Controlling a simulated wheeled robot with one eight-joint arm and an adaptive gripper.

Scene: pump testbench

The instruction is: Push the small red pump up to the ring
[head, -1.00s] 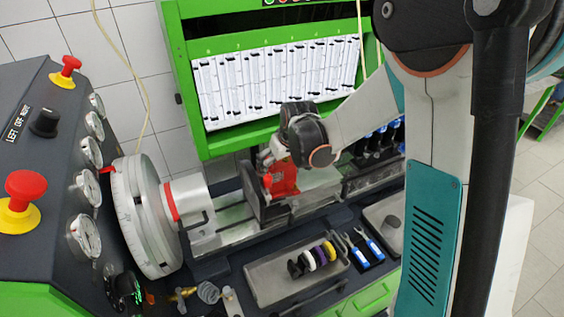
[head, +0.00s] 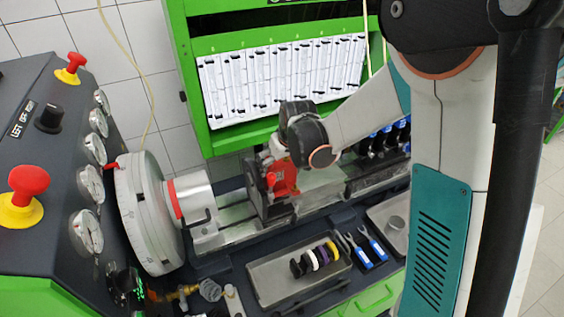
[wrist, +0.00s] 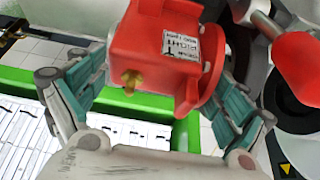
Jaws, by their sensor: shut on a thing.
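The small red pump (head: 284,179) sits behind a dark upright bracket (head: 265,195) on the bench rails in the head view. In the wrist view the red pump (wrist: 160,60) shows a white label and a brass fitting, with my gripper (wrist: 165,88) shut on it, one teal finger on each side. The gripper (head: 285,163) is partly hidden by my wrist in the head view. The red ring (head: 173,199) is around the metal cylinder at the left end of the rails. A gap of bare rail lies between the ring and the bracket.
A large graduated disc (head: 140,215) stands left of the ring. A tray (head: 268,288) with several coloured rings and blue-handled tools (head: 374,246) lie in front of the rails. A green rack (head: 185,90) stands behind. A control panel (head: 40,140) fills the left.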

